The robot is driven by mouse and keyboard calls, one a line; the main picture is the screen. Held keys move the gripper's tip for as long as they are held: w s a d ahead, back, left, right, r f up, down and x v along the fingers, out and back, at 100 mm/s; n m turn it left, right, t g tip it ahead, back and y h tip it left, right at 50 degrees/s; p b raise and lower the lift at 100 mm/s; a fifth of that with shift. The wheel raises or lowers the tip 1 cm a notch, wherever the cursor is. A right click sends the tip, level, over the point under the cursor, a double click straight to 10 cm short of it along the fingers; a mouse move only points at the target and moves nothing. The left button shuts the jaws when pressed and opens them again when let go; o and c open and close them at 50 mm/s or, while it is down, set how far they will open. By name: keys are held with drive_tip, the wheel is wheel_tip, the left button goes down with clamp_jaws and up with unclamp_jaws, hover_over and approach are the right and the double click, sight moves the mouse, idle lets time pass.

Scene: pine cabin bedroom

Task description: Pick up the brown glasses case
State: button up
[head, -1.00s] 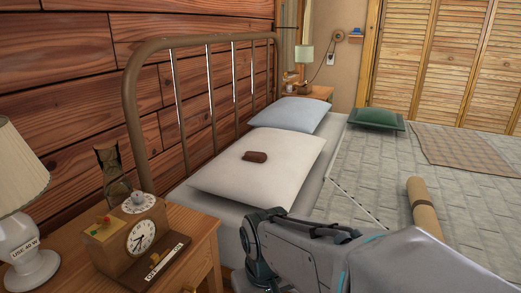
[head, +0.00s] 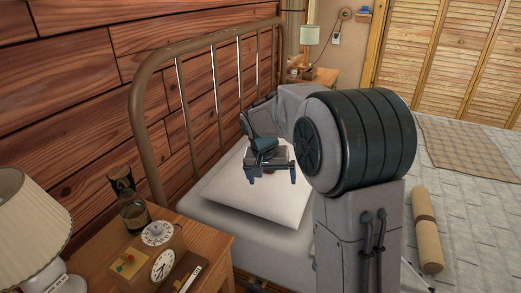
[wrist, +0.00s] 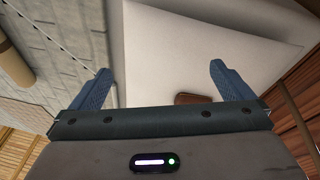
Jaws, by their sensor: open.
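The brown glasses case (wrist: 193,98) lies on the white pillow (head: 260,205) near the head of the bed. In the wrist view it shows between my fingers, closer to the right finger, its lower part hidden by the gripper body. My gripper (wrist: 160,69) is open and empty. In the head view my gripper (head: 271,178) hangs over the pillow with its fingers pointing down, and it mostly hides the case. I cannot tell how far above the case the fingertips are.
The metal headboard (head: 140,110) stands close behind the pillow. A nightstand (head: 215,245) at left holds a lamp (head: 30,210), a bottle (head: 134,212) and a clock box (head: 163,262). A rolled mat (head: 427,235) lies on the bed at right.

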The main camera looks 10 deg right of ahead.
drive_tip(key=w+a+r+m+h+p, duration=0.1)
drive_tip(key=w+p, duration=0.3)
drive_tip(key=w, duration=0.4)
drive_tip(key=w+a+r+m+p, duration=0.2)
drive_tip(key=w+p, duration=0.3)
drive_tip(key=w, duration=0.3)
drive_tip(key=shift+t, duration=0.5)
drive_tip(key=x, duration=1.4)
drive_tip(key=shift+w+d+f+p, duration=0.1)
drive_tip(key=shift+d+f+p, duration=0.1)
drive_tip(key=shift+p, duration=0.15)
drive_tip(key=shift+c, duration=0.3)
drive_tip(key=shift+r, duration=0.1)
drive_tip(key=c, duration=0.8)
